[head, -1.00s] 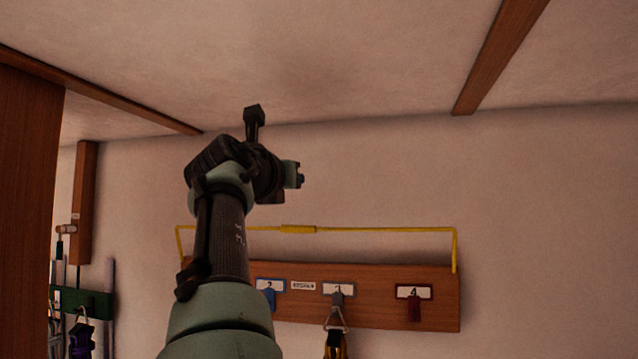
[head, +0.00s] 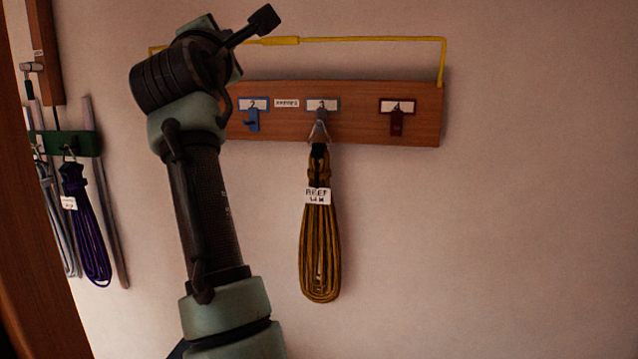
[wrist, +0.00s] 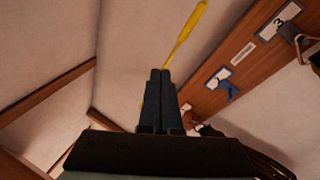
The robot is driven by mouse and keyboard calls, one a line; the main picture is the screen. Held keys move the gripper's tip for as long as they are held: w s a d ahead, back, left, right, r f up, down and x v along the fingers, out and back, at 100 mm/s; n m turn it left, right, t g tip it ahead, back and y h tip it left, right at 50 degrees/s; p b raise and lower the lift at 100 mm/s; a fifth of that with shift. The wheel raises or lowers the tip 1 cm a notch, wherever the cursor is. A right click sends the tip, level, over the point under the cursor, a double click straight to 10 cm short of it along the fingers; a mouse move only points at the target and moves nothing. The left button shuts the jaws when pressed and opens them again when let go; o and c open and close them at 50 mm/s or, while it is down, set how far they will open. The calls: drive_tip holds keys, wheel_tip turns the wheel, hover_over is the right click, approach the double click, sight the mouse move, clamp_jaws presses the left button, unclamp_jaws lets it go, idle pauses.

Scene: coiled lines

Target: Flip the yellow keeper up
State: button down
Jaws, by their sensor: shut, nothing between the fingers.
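The yellow keeper (head: 370,39) is a thin bar with a thicker sleeve. In the head view it stands above the top edge of the wooden hook board (head: 360,128), and its right leg runs down to the board's right end. My arm hides part of its left side. In the wrist view the keeper (wrist: 188,30) runs down behind my gripper (wrist: 160,73), whose two dark fingers are pressed together with nothing between them. Whether the fingers touch the bar cannot be told. The fingers cannot be made out in the head view.
A brown and yellow coiled line (head: 320,240) hangs from hook 3. The blue hook (head: 252,120) and dark red hook (head: 396,124) are bare. A purple coil (head: 86,225) hangs from a green board at the left. The wall to the right is clear.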

drive_tip(key=s+d+f+m+t+b, duration=0.2)
drive_tip(key=s+d+f+m+b, duration=0.1)
drive_tip(key=s+m, duration=0.5)
drive_tip(key=s+d+f+m+t+h+b, duration=0.1)
drive_tip(key=s+d+f+m, duration=0.5)
drive_tip(key=s, duration=0.7)
drive_tip(key=s+d+f+m+t+b, duration=0.3)
drive_tip(key=s+f+m+b, duration=0.3)
drive_tip(key=s+m, duration=0.3)
drive_tip(key=shift+s+d+m, duration=0.4)
drive_tip(key=shift+s+d, duration=0.4)
drive_tip(key=shift+d, duration=0.05)
